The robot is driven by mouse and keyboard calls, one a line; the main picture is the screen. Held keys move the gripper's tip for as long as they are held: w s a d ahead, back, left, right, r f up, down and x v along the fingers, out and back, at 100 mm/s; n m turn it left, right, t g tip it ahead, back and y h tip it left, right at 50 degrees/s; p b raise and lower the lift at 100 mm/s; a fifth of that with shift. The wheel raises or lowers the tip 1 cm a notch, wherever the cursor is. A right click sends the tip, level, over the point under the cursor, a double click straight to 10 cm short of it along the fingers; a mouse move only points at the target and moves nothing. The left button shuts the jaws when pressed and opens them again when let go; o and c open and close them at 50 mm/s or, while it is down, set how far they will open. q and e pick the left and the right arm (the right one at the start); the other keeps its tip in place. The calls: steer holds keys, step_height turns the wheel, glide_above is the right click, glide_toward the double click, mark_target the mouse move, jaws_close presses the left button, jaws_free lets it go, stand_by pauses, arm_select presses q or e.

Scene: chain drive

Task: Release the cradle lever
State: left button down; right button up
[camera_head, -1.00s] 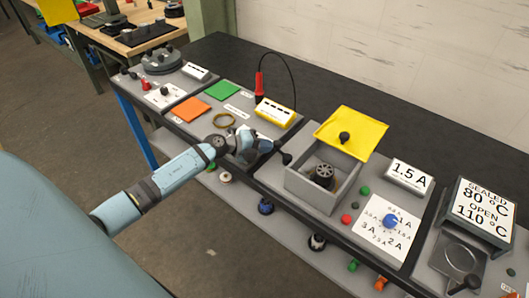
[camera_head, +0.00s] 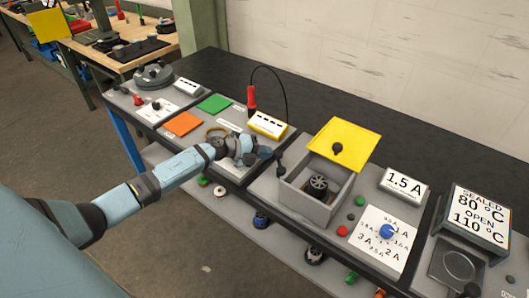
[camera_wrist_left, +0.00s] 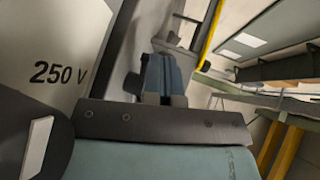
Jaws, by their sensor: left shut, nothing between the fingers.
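My left gripper (camera_head: 264,153) is shut and empty. In the head view it is above the front of the bench, just left of the grey open box. A dark lever with a round knob (camera_head: 280,171) stands at the box's left side, just right of my fingertips; I cannot tell whether they touch. I cannot tell for certain that this is the cradle lever. The grey box (camera_head: 293,197) has its yellow lid (camera_head: 343,145) raised and a dark round part (camera_head: 318,184) inside. The left wrist view shows the blue-grey fingers (camera_wrist_left: 161,80). My right gripper is not in view.
A panel marked 250 V (camera_wrist_left: 55,75) is close in the wrist view. Left of the box are a yellow block (camera_head: 268,125) with a red probe (camera_head: 251,98), and green and orange pads. Right are a blue dial (camera_head: 387,231) and a 1.5 A display (camera_head: 404,183).

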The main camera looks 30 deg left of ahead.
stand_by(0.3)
arm_select(q)
steer(key=shift+s+a, duration=0.2)
steer(key=shift+a, duration=0.05)
steer(key=v, duration=0.6)
steer(key=b+v, duration=0.1)
steer(key=v, duration=0.6)
steer(key=shift+r, duration=0.25)
